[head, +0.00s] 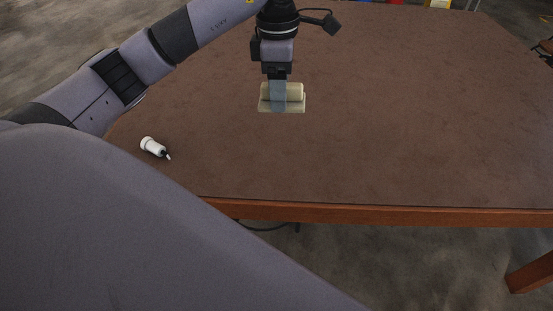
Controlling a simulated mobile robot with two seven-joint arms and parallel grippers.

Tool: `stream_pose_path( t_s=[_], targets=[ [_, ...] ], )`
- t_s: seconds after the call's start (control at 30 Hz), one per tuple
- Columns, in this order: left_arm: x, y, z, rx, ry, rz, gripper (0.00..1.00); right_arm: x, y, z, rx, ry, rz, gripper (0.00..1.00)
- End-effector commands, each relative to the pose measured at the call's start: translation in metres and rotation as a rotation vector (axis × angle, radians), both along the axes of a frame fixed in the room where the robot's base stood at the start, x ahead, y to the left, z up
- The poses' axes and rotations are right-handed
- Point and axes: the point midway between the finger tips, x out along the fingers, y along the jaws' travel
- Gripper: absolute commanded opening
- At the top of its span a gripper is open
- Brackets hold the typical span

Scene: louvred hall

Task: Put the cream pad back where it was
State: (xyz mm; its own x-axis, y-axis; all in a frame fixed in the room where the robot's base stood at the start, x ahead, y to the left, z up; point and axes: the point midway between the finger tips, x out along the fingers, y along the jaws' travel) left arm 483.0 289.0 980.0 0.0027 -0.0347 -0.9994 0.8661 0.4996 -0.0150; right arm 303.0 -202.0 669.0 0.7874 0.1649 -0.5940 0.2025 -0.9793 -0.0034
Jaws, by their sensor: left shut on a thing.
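The cream pad (296,104) is a pale block with a flat, wider lower part, near the middle of the brown table in the head view. My left gripper (279,95) comes down on it from above and is shut on it. The gripper's fingers hide part of the pad's near side. I cannot tell whether the pad touches the table or is held just above it. My right gripper is not in view.
The brown table (420,130) has a wooden front edge (400,214). A small white bottle-like thing (153,146) lies on its left part. Coloured things, one of them yellow (438,4), show at the far edge. The table's right side is clear.

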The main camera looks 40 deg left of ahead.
Motion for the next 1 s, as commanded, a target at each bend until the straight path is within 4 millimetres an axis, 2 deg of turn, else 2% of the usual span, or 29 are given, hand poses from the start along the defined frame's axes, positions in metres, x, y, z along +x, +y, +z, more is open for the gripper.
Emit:
stream_pose_path(
  t_s=[0.07, 0.17, 0.27, 0.6, 0.7, 1.0],
  targets=[
    [0.001, 0.009, 0.007, 0.024, 0.004, 0.019, 0.39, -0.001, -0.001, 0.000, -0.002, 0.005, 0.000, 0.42],
    [0.000, 0.013, 0.001, 0.035, 0.011, 0.029, 0.39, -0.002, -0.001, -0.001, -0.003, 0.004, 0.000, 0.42],
    [-0.001, 0.013, -0.020, 0.035, 0.014, 0.029, 0.39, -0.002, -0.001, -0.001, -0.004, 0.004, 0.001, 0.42],
    [-0.001, 0.012, -0.111, 0.032, 0.014, 0.027, 0.39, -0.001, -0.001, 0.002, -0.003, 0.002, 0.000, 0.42],
    [0.000, 0.012, -0.130, 0.031, 0.012, 0.027, 0.39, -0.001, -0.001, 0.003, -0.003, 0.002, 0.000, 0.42],
    [0.000, 0.012, -0.156, 0.031, 0.009, 0.027, 0.39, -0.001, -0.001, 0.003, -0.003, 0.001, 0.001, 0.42]
  ],
)
